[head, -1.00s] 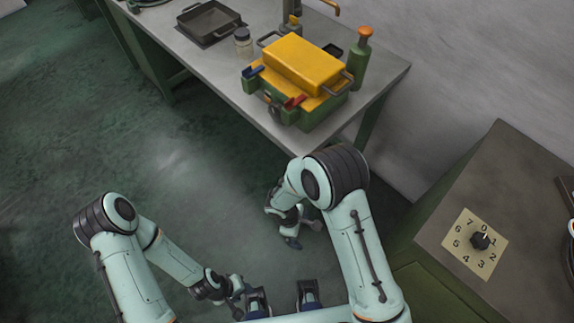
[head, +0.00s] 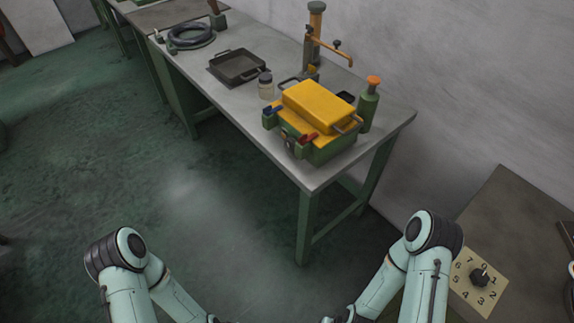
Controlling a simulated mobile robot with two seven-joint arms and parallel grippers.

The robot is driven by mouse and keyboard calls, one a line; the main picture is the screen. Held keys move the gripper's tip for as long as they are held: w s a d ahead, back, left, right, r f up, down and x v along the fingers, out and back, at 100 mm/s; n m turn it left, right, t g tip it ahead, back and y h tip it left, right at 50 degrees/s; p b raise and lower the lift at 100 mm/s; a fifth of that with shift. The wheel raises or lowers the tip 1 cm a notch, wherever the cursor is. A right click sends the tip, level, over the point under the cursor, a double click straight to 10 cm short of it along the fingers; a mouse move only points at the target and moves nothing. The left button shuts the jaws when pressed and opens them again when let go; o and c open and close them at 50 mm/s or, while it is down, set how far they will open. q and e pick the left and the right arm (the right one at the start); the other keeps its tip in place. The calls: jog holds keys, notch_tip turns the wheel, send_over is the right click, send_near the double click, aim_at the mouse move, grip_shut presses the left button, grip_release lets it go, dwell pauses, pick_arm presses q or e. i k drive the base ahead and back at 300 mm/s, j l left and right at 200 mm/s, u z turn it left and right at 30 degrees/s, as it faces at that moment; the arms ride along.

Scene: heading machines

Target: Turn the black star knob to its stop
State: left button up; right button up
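A green machine box (head: 330,152) with a yellow top (head: 318,106) stands near the right end of the grey workbench. A small dark round part (head: 289,144) shows on its front left side, between a blue handle (head: 272,110) and a red handle (head: 309,139). It may be the black star knob, but its shape is too small to tell. Another black knob (head: 479,278) with a light pointer mark sits on a numbered plate (head: 462,289) at the right; the mark points near 0. Both my arms come in at the bottom edge. Both grippers are out of the picture.
The floor (head: 130,170) before the bench is clear.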

aim_at(289, 142)
jog(key=k+z, duration=0.2)
jog(key=z, duration=0.25)
jog(key=k+l+z, duration=0.1)
jog(key=z, duration=2.15)
jog(key=k+j+z, duration=0.1)
jog(key=j, duration=0.2)
jog(key=k+j+z, duration=0.1)
jog(key=j, duration=0.2)
jog(key=k+j+z, duration=0.1)
jog(key=k+j, duration=0.15)
jog(key=j, duration=0.2)
jog(key=k+j, duration=0.15)
jog(key=j, duration=0.25)
jog(key=k+j, duration=0.15)
jog(key=j, duration=0.2)
jog(key=k+j, duration=0.15)
jog(key=j, duration=0.25)
jog(key=k+j, duration=0.2)
jog(key=j, duration=0.15)
jog(key=k+j, duration=0.15)
jog(key=j, duration=0.25)
